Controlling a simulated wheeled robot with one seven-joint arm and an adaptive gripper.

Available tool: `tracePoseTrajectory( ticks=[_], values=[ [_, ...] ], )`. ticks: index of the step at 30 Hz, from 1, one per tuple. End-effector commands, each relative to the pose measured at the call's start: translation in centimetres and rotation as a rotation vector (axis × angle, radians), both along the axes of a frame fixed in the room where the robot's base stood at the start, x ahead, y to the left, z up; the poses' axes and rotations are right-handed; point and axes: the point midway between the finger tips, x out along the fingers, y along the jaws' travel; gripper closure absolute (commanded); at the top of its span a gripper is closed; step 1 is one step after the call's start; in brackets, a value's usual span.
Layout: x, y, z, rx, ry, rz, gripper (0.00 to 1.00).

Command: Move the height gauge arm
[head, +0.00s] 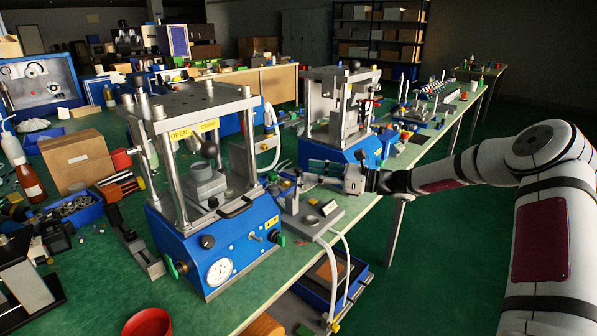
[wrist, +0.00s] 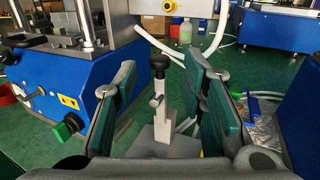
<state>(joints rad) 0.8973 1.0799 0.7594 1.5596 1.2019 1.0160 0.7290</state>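A height gauge stands upright between my fingers in the wrist view. It has a thin grey post with a black knob (wrist: 159,66) on top and a pale, blocky base (wrist: 155,143) below. A short light arm (wrist: 157,101) sticks out from the post, below the knob. My gripper (wrist: 160,80) is open, with its teal finger pads on either side of the post and visible gaps to both. In the head view my gripper (head: 306,175) reaches in from the right, between the two blue presses. The gauge is hard to pick out there, partly behind the fingers.
A blue press (head: 218,245) with a dial and green knobs stands left of my gripper, close by. A second blue press (head: 345,140) stands behind it. A grey fixture (head: 312,218) with white hoses sits at the bench's front edge. A red bowl (head: 148,322) is at the near left.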

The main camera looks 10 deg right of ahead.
Motion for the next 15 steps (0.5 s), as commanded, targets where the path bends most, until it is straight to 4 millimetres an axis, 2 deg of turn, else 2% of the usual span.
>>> tracePoseTrajectory(
  ticks=[3, 6, 15],
  values=[
    [1.1, 1.9, 0.0, 0.000, -0.001, 0.002, 0.62],
    [1.8, 2.9, -0.1, -0.001, -0.001, 0.000, 0.62],
    [2.6, 4.2, 0.0, -0.001, 0.000, -0.001, 0.62]
  ],
)
